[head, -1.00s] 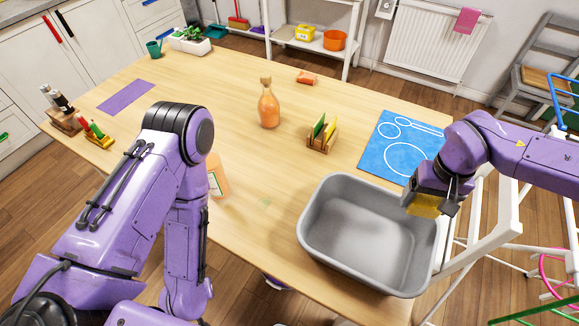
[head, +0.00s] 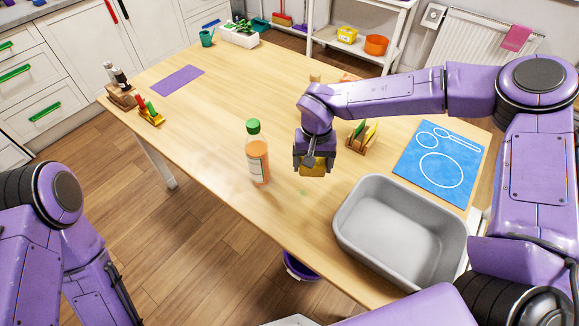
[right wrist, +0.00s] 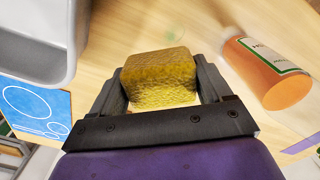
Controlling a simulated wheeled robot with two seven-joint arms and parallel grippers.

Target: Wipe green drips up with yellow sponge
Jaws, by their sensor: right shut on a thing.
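My right gripper (head: 313,165) is shut on the yellow sponge (head: 312,168) and holds it over the middle of the table, between the bottle and the grey basin. In the right wrist view the sponge (right wrist: 160,78) sits between both fingers. A faint green drip mark (head: 302,194) shows on the wood just in front of the sponge, apart from it in the picture. The exact height of the sponge above the table is hard to tell. Of my left arm only links show at the lower left; its gripper is out of view.
An orange bottle with a green cap (head: 257,155) stands upright left of my right gripper. The grey basin (head: 400,225) is to the right, by the blue mat (head: 440,160). A wooden holder (head: 362,139) stands behind. The table's front left is clear.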

